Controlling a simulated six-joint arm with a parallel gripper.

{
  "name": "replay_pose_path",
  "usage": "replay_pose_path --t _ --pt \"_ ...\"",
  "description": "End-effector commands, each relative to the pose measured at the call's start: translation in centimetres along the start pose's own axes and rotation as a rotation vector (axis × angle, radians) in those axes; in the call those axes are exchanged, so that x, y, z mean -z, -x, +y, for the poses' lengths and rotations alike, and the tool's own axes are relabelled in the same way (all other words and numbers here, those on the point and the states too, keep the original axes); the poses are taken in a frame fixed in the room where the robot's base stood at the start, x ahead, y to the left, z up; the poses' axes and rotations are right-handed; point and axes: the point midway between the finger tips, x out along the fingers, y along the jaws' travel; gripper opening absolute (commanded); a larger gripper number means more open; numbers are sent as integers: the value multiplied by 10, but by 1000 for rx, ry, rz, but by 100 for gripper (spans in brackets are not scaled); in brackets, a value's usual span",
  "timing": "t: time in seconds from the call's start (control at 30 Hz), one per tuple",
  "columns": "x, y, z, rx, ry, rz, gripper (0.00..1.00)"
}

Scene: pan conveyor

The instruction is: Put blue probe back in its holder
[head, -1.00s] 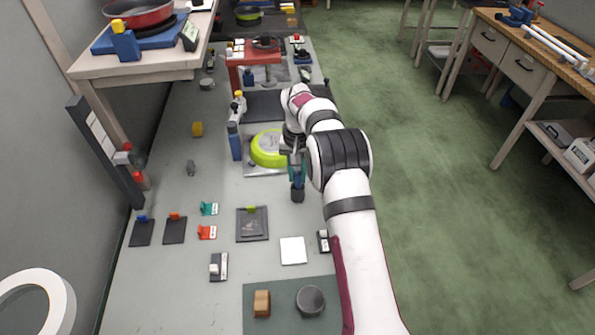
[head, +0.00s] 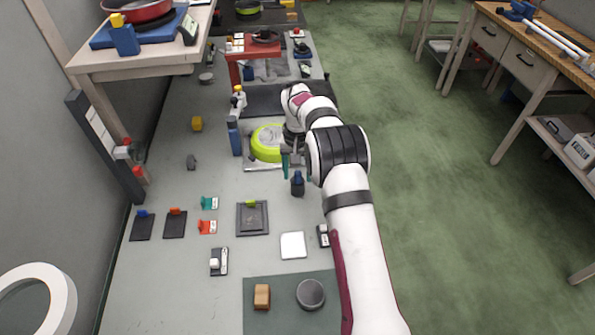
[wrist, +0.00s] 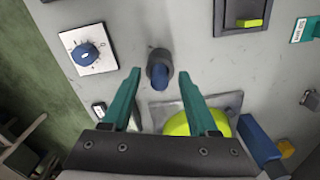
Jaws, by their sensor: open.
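The blue probe (wrist: 159,77) stands in a dark grey round holder (wrist: 158,56) in the wrist view, its blue end facing the camera. In the head view the blue probe (head: 297,178) shows above its dark base, just below my gripper. My gripper (wrist: 161,80) is open, with its two teal fingers to either side of the probe and a visible gap on both sides. Nothing is held. How deep the probe sits is hidden.
A lime-green round pan (head: 266,146) on a metal plate and a blue block (head: 234,139) stand close behind. The wrist view shows a white dial plate with a blue knob (wrist: 87,54). A dark pad (head: 252,219) and white square (head: 292,245) lie nearer. The table's right side drops to green floor.

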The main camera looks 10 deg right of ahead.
Motion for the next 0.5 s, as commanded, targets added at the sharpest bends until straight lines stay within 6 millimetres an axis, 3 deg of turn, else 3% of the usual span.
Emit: replay_pose_path --t 0.13,0.27,0.5 --pt "0 5 0 0 0 1 60" --pt "1 28 0 1 1 4 60" --pt "1 102 -1 2 0 6 60"
